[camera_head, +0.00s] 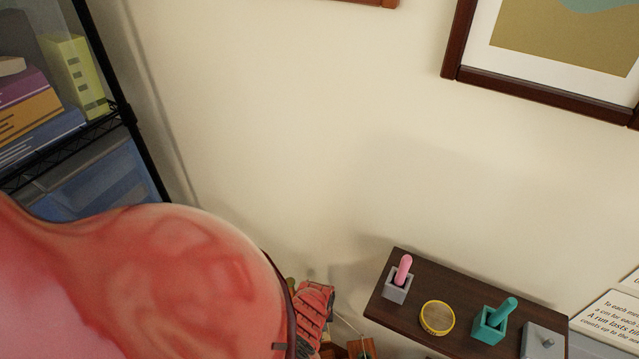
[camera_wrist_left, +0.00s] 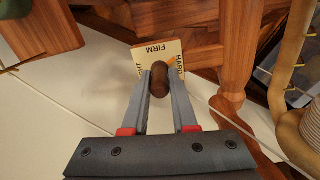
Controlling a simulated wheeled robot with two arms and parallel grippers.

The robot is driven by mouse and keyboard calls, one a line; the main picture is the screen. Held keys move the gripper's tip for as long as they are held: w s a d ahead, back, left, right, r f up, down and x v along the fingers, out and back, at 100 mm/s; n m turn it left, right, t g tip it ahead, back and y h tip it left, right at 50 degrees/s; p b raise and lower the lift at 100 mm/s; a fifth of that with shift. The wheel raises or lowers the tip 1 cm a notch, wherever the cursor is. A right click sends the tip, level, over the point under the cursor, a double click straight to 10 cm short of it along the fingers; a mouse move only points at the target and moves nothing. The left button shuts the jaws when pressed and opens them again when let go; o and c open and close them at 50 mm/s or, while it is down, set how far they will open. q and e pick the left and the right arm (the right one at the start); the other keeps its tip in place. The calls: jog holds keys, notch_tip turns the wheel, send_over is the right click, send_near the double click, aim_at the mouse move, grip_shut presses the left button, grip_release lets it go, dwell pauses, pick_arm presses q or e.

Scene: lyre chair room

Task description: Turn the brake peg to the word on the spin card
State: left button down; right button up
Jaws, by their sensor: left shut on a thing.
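In the left wrist view a dark brown rounded peg (camera_wrist_left: 159,80) stands at a small cream card plate (camera_wrist_left: 146,54) with words around it. "FIRM" reads upside down along the top edge, "HARD" runs down the right side, and a partly covered word ending in "HT" is on the left. My left gripper (camera_wrist_left: 160,88) is shut on the peg, one grey finger on each side. Which word the peg points to cannot be told. I cannot identify the spin card in either view. My right gripper is not in view.
Wooden beams (camera_wrist_left: 200,55) surround the plate. In the head view a large red-pink shape (camera_head: 170,285) blocks the lower left. A dark shelf (camera_head: 445,285) holds small blocks with pegs and a yellow-rimmed disc (camera_head: 437,318). A printed text card (camera_head: 610,322) is at right.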

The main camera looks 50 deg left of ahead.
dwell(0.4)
pick_arm(q)
jog(key=c, duration=0.7)
grip_release()
jog(key=shift+w+a+r, duration=0.1)
jog(key=shift+r, duration=0.4)
jog(key=shift+r+p, duration=0.4)
jog(key=shift+r, duration=0.45)
notch_tip(320, 180, up, 15)
jog(key=b, duration=0.3)
jog(key=shift+f+b, duration=0.15)
jog(key=shift+b, duration=0.15)
